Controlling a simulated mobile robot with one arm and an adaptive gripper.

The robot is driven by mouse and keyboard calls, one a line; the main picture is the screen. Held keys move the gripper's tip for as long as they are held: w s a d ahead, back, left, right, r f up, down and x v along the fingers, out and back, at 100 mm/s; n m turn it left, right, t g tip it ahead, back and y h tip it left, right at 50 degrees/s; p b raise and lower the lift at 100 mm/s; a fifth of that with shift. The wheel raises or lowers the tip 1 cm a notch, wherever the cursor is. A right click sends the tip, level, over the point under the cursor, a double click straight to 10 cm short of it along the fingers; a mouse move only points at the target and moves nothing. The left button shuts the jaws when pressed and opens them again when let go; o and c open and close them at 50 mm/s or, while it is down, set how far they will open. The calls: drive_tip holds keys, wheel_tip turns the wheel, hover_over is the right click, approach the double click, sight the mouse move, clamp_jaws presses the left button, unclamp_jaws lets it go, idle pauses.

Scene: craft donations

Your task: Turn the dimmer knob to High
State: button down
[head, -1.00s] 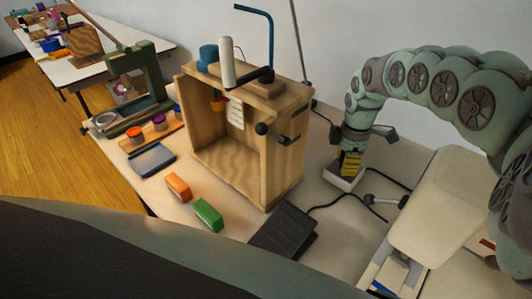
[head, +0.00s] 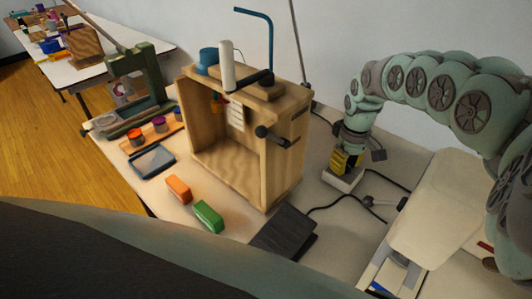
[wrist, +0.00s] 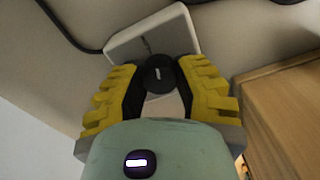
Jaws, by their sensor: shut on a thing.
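The dimmer is a white box (head: 341,181) on the table, right of the wooden cabinet in the head view. In the wrist view its white top (wrist: 178,30) carries a round black knob (wrist: 159,74) with a short white mark. My gripper (wrist: 160,80) has yellow ridged fingers with black inner pads, one on each side of the knob, and is shut on it. In the head view my gripper (head: 346,160) points down onto the box and hides the knob. Any High label cannot be made out.
A wooden cabinet (head: 284,165) stands close to the left of my gripper. A black cable (head: 385,183) runs nearby, and a dark pedal (head: 284,232) lies in front. Orange (head: 178,189) and green (head: 208,215) blocks lie farther left.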

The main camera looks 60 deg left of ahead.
drive_tip(key=m, duration=0.3)
drive_tip(key=shift+m, duration=0.3)
drive_tip(key=m, duration=0.3)
drive_tip(key=shift+m+p, duration=0.3)
drive_tip(key=shift+p, duration=0.1)
drive_tip(key=m, duration=0.3)
drive_tip(key=shift+m, duration=2.2)
drive_tip(key=c, duration=0.6)
unclamp_jaws()
